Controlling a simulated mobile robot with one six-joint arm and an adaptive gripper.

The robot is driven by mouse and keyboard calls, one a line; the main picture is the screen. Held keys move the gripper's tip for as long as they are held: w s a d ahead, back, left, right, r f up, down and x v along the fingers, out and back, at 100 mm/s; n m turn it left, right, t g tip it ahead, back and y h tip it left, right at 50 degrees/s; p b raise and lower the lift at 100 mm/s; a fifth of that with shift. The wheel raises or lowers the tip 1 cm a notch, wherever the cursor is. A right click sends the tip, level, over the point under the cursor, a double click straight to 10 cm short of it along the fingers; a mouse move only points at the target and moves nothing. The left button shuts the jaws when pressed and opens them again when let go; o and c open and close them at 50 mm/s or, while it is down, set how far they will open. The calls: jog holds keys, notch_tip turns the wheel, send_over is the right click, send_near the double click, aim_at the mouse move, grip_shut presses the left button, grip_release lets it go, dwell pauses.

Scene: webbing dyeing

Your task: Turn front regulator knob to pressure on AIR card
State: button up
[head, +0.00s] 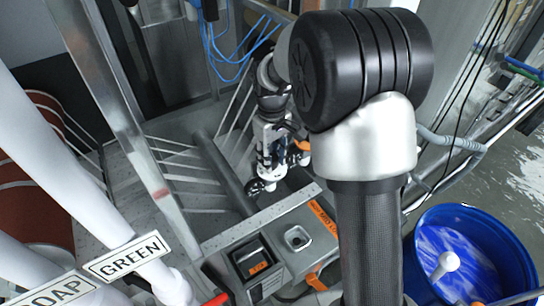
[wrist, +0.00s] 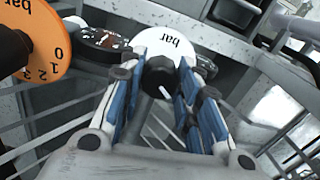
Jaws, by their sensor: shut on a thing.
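The front regulator knob (wrist: 160,78) is black with a white pointer line, in front of a white dial marked "bar" (wrist: 172,44) in the wrist view. My gripper (wrist: 158,88) has its two blue-padded fingers on either side of the knob and is shut on it. The pointer line slants toward the lower right. The dial's numbers are hidden or unreadable. In the head view my gripper (head: 270,160) reaches down past the metal frame, and the knob cannot be made out there. No AIR card is readable in either view.
An orange dial (wrist: 50,45) marked "bar" and 0 to 3 stands close left of my gripper. A metal box (head: 297,238) with orange labels is below my arm. A blue barrel (head: 425,262) stands right. White pipes with GREEN (head: 127,256) and SOAP signs cross the left.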

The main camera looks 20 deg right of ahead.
aim_at(272, 157)
jog(key=shift+m, duration=2.1)
jog(key=o, duration=0.8)
notch_tip(272, 157, up, 12)
jog(key=shift+r, duration=0.1)
